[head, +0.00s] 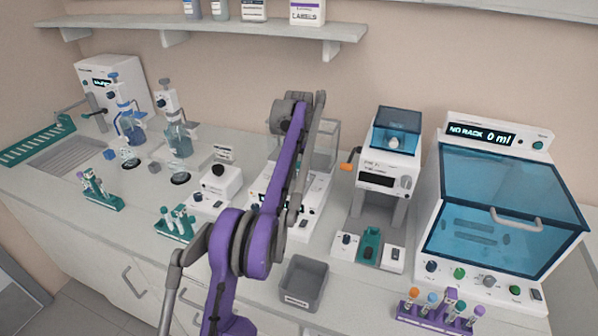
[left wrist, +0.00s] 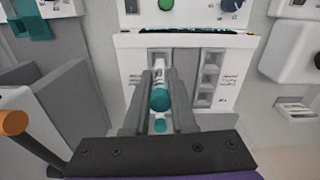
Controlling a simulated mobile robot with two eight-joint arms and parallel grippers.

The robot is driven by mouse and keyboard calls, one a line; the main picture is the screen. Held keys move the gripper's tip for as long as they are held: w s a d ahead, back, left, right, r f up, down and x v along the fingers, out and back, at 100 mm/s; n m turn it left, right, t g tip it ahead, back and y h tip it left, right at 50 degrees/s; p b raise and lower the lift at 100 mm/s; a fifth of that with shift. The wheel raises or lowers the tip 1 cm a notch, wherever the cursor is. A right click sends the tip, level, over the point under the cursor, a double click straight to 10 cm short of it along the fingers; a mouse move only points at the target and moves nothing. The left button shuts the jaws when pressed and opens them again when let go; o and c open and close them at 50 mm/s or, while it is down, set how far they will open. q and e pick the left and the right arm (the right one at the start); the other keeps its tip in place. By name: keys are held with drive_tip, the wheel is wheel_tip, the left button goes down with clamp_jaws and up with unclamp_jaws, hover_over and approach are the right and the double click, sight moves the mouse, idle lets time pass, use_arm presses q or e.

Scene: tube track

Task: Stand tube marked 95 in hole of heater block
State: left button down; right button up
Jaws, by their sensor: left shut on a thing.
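My left gripper (left wrist: 161,84) is shut on a tube (left wrist: 159,74) with a teal cap and a pale label, seen in the left wrist view. The mark on the label is too small to read. Past the fingers is a white device (left wrist: 228,52) with recessed slots and holes in its top, which looks like the heater block. In the head view this white device (head: 317,191) stands mid-bench, partly behind my purple arm. My arm hides the held tube there. I cannot tell whether the tube touches the device. My right gripper is not in view.
A grey bin (head: 303,282) stands at the bench's front. A white device with an orange handle (head: 386,150) and a blue-lidded cabinet (head: 505,200) stand to the right. Racks with tubes stand at front right (head: 440,315), front left (head: 175,222) and far left (head: 98,190).

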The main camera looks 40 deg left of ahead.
use_arm(q)
drive_tip(key=shift+f, duration=0.2)
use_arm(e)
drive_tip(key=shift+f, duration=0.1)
use_arm(q)
drive_tip(key=shift+f, duration=0.4)
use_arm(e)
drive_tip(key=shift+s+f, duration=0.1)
use_arm(q)
drive_tip(key=shift+f+b, duration=0.3)
drive_tip(key=shift+f, duration=0.4)
drive_tip(key=c, duration=0.7)
unclamp_jaws()
drive_tip(key=shift+o, duration=0.2)
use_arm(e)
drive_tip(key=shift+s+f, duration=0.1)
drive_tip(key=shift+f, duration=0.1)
use_arm(q)
wheel_tip(320, 180, up, 11)
drive_tip(key=p, duration=0.2)
drive_tip(key=shift+w+f+p, duration=0.1)
drive_tip(key=shift+p, duration=0.25)
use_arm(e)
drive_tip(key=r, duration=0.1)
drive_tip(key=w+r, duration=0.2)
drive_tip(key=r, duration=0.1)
